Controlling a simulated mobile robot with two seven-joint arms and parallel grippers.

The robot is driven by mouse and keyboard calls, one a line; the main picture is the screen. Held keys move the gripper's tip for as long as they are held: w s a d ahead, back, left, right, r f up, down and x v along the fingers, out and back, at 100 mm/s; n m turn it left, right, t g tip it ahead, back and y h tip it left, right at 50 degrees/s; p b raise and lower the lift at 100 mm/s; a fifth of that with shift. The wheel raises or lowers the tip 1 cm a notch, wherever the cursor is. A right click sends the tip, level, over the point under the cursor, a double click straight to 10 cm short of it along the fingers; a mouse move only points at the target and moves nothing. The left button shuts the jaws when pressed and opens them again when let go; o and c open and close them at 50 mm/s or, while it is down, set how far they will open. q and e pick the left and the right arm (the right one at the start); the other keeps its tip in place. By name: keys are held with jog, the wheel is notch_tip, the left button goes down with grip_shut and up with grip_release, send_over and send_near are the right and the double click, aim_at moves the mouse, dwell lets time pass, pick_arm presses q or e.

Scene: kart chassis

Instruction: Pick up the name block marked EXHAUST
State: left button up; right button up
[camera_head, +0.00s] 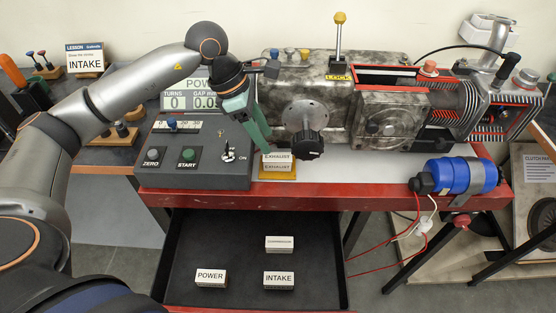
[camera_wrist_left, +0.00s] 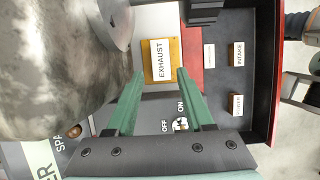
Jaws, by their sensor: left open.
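The white EXHAUST name block (camera_head: 277,157) sits on a yellow holder (camera_head: 263,174) at the red bench's front edge, right of the grey control panel. A second EXHAUST label shows on the holder's front. In the left wrist view the block (camera_wrist_left: 159,60) lies on the yellow plate (camera_wrist_left: 147,77), just beyond and between my fingertips. My left gripper (camera_head: 265,143), with green fingers, is open and empty, close above and left of the block. In the left wrist view the gripper (camera_wrist_left: 160,73) has its fingers spread apart, not closed on the block. My right gripper is not in view.
The control panel (camera_head: 185,178) has knobs and a toggle switch beside my fingers. A metal engine (camera_head: 305,85) with a round handwheel (camera_head: 306,115) stands close behind the block. An open dark drawer (camera_head: 240,290) below holds POWER (camera_head: 211,278), INTAKE (camera_head: 279,280) and COMPRESSION (camera_head: 280,243) blocks.

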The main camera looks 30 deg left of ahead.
aim_at(277, 157)
pick_arm(q)
jog(key=shift+x, duration=3.1)
jog(key=shift+d, duration=0.1)
grip_shut()
